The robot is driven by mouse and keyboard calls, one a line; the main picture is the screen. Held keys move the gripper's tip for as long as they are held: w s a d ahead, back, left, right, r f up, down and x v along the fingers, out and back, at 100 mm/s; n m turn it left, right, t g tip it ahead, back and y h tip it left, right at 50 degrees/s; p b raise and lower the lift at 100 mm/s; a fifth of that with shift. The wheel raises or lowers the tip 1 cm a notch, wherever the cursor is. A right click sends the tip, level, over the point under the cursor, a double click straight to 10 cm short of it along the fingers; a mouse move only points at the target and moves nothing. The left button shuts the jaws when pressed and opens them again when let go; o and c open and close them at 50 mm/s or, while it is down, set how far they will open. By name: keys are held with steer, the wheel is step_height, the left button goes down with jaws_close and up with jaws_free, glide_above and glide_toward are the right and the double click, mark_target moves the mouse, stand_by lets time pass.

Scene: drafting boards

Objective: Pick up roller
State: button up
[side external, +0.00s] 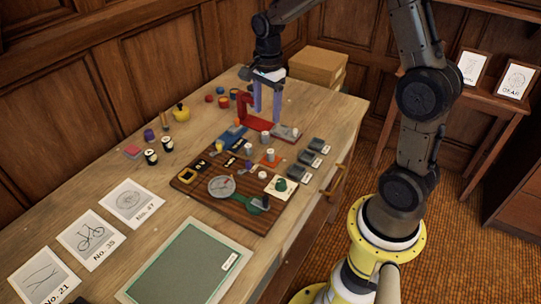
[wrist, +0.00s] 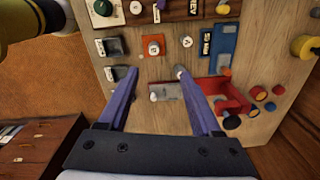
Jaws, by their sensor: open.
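My gripper (side external: 267,116) is open and empty above the far part of the table, its two purple fingers pointing down. In the wrist view my gripper (wrist: 158,72) has its fingers spread on either side of a grey tray (wrist: 163,91) with a white knob. A red angular piece (side external: 257,123) stands by the fingers and shows right of them in the wrist view (wrist: 232,98). A small grey cylinder (wrist: 181,71) is by the right fingertip in the wrist view. I cannot tell for certain which piece is the roller.
A dark wooden board (side external: 213,206) with dials and pegs lies in front. Black trays (side external: 315,145) line the right edge. Cardboard boxes (side external: 317,66) are behind.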

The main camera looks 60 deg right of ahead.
glide_above(270, 151)
step_height(270, 151, down, 9)
steer(key=shift+d+f, duration=0.1)
steer(key=shift+d, duration=0.05)
steer(key=shift+s+a+f, duration=0.1)
steer(key=shift+f, duration=1.4)
steer(key=shift+a+f, duration=0.1)
steer(key=shift+f, duration=1.35)
jaws_close()
